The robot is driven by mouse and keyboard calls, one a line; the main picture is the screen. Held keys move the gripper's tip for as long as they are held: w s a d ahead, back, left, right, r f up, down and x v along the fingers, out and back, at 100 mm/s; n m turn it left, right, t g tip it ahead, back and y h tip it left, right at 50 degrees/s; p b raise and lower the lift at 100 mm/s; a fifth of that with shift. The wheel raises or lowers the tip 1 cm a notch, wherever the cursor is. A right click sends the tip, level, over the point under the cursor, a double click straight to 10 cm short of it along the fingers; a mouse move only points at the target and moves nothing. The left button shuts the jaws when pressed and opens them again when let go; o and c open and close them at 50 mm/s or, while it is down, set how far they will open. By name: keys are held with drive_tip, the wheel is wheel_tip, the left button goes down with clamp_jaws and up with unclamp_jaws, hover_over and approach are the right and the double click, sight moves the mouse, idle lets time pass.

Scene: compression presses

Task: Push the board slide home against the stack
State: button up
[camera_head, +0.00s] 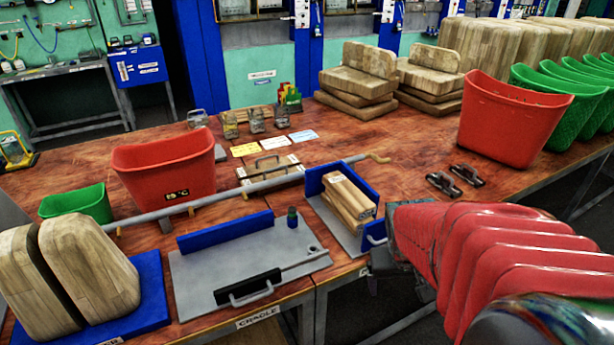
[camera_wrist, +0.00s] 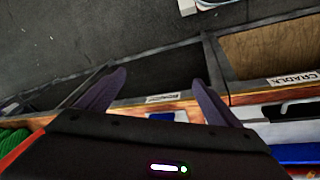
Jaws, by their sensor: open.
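Wooden boards lie in a stack (camera_head: 345,200) on a grey plate near the table's front edge. A blue upright board (camera_head: 313,178) stands at the stack's far left end. A blue piece with a metal handle (camera_head: 376,239) sits at its near right side, partly behind my arm; I cannot tell whether it touches the stack. My gripper (camera_head: 382,262) is beside this handle at the front edge, its fingers mostly hidden in the head view. In the wrist view my gripper (camera_wrist: 160,95) has its fingers spread, with nothing held between them, above the table's front edge.
Left of the stack is a grey cradle plate (camera_head: 215,270) with a black handled bar (camera_head: 248,287) and blue fence (camera_head: 225,231). A long grey lever (camera_head: 240,190) runs behind. Two black handles (camera_head: 455,180) lie right of the stack. A red bin (camera_head: 513,115) stands farther right.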

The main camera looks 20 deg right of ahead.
drive_tip(key=s+d+f+n+t+h, duration=0.1)
drive_tip(key=s+d+f+t, duration=0.15)
drive_tip(key=d+f, duration=0.7)
drive_tip(key=s+d+f+t, duration=0.1)
drive_tip(key=s+d+f, duration=0.2)
drive_tip(key=d+f, duration=0.65)
drive_tip(key=w+a+r+n+t+y, duration=0.4)
drive_tip(key=w+a+r+t, duration=0.4)
drive_tip(key=r+t, duration=0.4)
drive_tip(key=shift+w+a+n+t, duration=0.3)
drive_tip(key=shift+a+t, duration=0.15)
drive_tip(key=shift+a, duration=0.05)
drive_tip(key=shift+w, duration=0.15)
